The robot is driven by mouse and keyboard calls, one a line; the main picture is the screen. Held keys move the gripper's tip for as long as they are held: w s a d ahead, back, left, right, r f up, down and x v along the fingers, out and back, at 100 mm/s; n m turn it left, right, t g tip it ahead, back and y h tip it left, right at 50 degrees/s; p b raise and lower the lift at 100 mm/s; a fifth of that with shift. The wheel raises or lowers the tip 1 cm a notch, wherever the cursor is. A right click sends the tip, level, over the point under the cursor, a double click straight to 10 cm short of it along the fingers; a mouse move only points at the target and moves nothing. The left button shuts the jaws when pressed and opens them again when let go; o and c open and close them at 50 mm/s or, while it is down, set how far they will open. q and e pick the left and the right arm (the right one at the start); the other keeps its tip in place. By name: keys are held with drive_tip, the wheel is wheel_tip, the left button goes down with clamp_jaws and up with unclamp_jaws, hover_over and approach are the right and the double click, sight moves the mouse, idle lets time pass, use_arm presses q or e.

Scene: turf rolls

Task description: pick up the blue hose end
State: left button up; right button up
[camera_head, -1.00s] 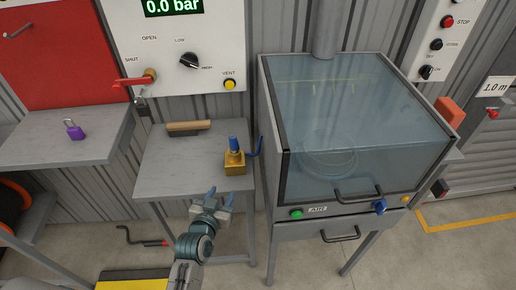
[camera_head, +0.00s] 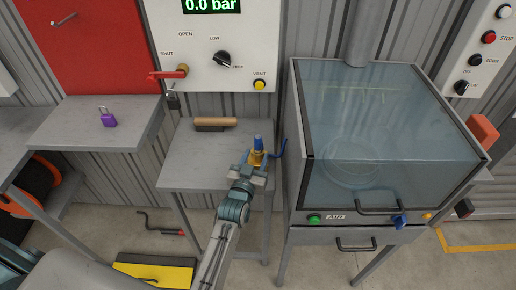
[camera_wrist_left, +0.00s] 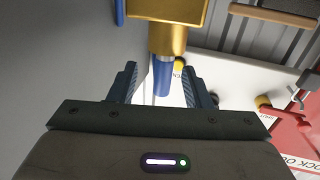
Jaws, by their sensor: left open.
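The blue hose end (camera_head: 258,143) stands upright in a brass fitting (camera_head: 256,157) at the right side of the small grey table (camera_head: 190,172). My left gripper (camera_head: 255,165) is open at the fitting, its arm reaching up from below and partly hiding the brass block. In the left wrist view the picture is turned over: the brass fitting (camera_wrist_left: 180,28) is at the top and the blue hose end (camera_wrist_left: 162,78) points down between the two open fingers (camera_wrist_left: 159,72). I cannot tell whether either finger touches it. My right gripper is not in view.
A blue hook-like piece (camera_head: 280,149) is close on the right, beside the glass-topped cabinet (camera_head: 295,170). A wooden-handled brush (camera_head: 215,124) lies at the table's back. The panel with the red lever (camera_head: 167,75) stands behind. A purple padlock (camera_head: 108,117) is on the left table.

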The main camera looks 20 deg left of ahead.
sight(257, 150)
use_arm(q)
drive_tip(key=w+b, duration=0.3)
drive_tip(key=w, duration=0.1)
drive_tip(key=shift+w+a+f, duration=0.1)
drive_tip(key=shift+a+f, duration=0.2)
drive_tip(key=shift+w+r, duration=0.15)
drive_tip(key=shift+w, duration=0.2)
drive_tip(key=shift+s+r, duration=0.1)
clamp_jaws()
